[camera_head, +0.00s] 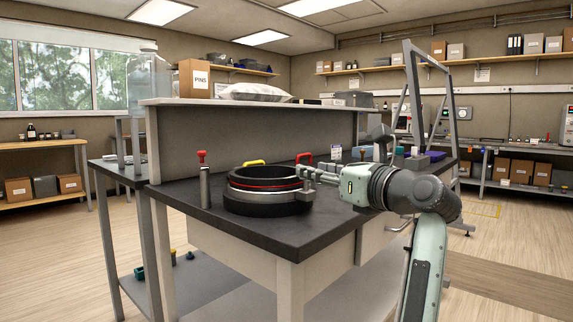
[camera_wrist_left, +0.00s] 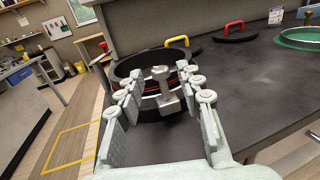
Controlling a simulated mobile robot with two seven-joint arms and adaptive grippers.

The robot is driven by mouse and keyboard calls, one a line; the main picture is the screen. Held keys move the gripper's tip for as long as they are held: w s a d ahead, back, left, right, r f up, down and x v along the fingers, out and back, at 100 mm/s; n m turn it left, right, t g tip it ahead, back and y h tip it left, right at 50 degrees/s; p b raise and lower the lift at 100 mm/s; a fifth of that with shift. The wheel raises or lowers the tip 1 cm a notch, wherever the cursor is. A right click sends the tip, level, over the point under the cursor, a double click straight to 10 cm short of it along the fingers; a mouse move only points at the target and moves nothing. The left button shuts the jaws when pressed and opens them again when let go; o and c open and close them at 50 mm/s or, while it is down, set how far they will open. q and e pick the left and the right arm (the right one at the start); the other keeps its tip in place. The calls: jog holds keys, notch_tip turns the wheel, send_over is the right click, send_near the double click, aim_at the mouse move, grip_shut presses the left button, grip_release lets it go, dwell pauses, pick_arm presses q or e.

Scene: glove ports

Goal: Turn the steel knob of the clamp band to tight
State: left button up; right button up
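The clamp band (camera_head: 262,193) is a steel ring with a red line above it, around a dark round port on the black bench top. Its steel knob (camera_wrist_left: 161,76) is T-shaped and stands up from a steel block at the band's near side in the left wrist view. My left gripper (camera_head: 305,174) reaches in at the band's right side in the head view. In the left wrist view its two fingers (camera_wrist_left: 163,88) are spread apart, with the knob showing between or just beyond the tips. Contact with the knob cannot be told. My right gripper is not in view.
A post with a red top (camera_head: 203,180) stands left of the port. A yellow handle (camera_wrist_left: 177,41) is behind it, and a dark lid with a red handle (camera_wrist_left: 233,27) lies beyond. The bench between is mostly clear.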

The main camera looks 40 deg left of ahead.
pick_arm(q)
jog(key=x, duration=0.7)
jog(key=shift+w+a+p, duration=0.1)
jog(key=shift+a+p, duration=0.2)
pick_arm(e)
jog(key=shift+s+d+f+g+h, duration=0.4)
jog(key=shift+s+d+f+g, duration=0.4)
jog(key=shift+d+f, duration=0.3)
pick_arm(q)
grip_shut()
